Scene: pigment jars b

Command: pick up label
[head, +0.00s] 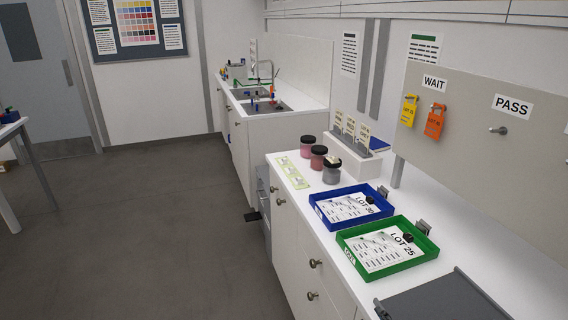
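Several cream label cards (350,126) stand upright in a white holder (357,165) on the counter, against the wall. Their print is too small to read surely. A pale green strip (294,172) with small white pieces lies at the counter's left edge. Three dark-lidded jars stand beside it: a pink one (307,150), a red-brown one (318,161) and a grey one (331,175). A blue tray (325,220) holds a sheet marked LOT 30. A green tray (391,270) holds a sheet marked LOT 25. Neither of my grippers is in view.
A yellow tag (409,110) and an orange tag (434,123) hang on a board with WAIT and PASS signs. A dark grey flat panel (448,301) lies at the front right. A sink (266,104) is farther back. The floor (140,235) at left is open.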

